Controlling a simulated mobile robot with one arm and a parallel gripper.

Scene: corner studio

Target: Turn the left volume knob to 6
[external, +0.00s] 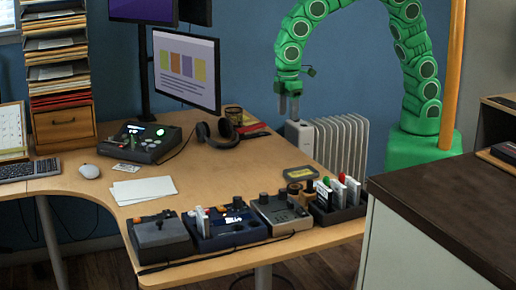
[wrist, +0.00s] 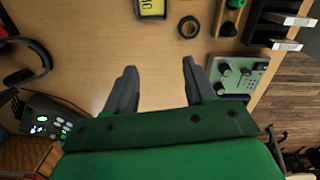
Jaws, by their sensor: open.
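A grey-beige box with several dark knobs (external: 282,214) stands near the desk's front edge. My gripper (external: 289,114) hangs pointing down at the desk's back right, in front of the blue wall. In the wrist view my gripper (wrist: 159,66) is open, with bare wood desk between the fingers. It is well apart from the knob box and touches nothing.
A joystick box (external: 160,238) and a blue box with a display (external: 234,236) stand left of the knob box. A card rack (external: 346,215) stands to its right. A tape roll (wrist: 188,27), headphones (wrist: 40,47) and a white radiator (external: 345,141) are near. The desk middle is clear.

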